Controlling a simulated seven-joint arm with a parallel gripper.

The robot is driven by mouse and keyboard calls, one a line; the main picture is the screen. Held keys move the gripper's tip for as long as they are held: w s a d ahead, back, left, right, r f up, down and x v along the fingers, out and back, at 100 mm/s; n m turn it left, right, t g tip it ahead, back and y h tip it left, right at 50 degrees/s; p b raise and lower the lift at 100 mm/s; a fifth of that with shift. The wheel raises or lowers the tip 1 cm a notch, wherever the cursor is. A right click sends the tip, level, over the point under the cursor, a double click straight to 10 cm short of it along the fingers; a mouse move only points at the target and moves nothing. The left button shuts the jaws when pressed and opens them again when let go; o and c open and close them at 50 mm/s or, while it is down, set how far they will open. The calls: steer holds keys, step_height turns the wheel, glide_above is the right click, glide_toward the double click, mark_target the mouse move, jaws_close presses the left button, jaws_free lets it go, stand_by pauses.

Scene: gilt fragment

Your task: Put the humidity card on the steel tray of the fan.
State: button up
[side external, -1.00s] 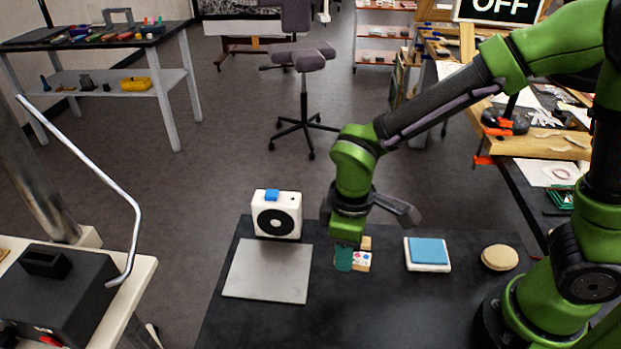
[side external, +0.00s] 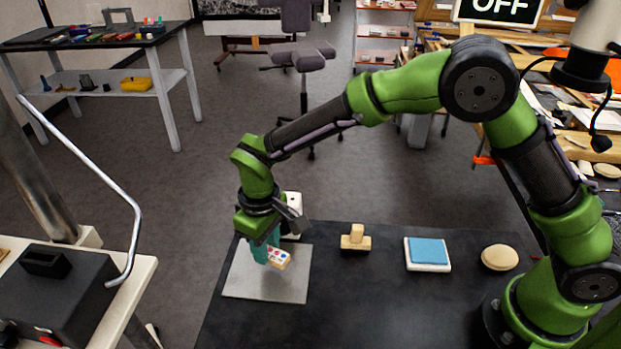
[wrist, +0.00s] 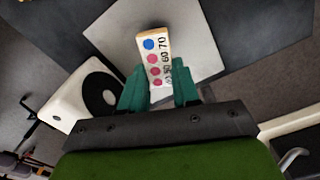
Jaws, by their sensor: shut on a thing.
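The humidity card (side external: 279,259) is a small pale block with coloured dots; in the wrist view the card (wrist: 155,58) shows one blue and several pink dots with numbers. My gripper (side external: 266,250) is shut on it with teal fingers; the fingers (wrist: 160,88) also show in the wrist view. The card is over the steel tray (side external: 250,288), a flat grey plate; I cannot tell the gap between them. The fan (side external: 293,205) is a white box behind the tray, mostly hidden by my arm. Its dark round grille (wrist: 100,96) shows in the wrist view.
On the black table (side external: 350,310) right of the tray stand a wooden block piece (side external: 355,238), a white block with a blue top (side external: 428,251) and a round tan disc (side external: 499,257). The table's front middle is clear.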

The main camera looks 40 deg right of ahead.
steer(key=shift+w+a, duration=0.25)
steer(key=shift+w, duration=0.1)
steer(key=shift+w+f, duration=0.1)
steer(key=shift+f, duration=1.7)
steer(key=shift+f, duration=0.1)
steer(key=o, duration=1)
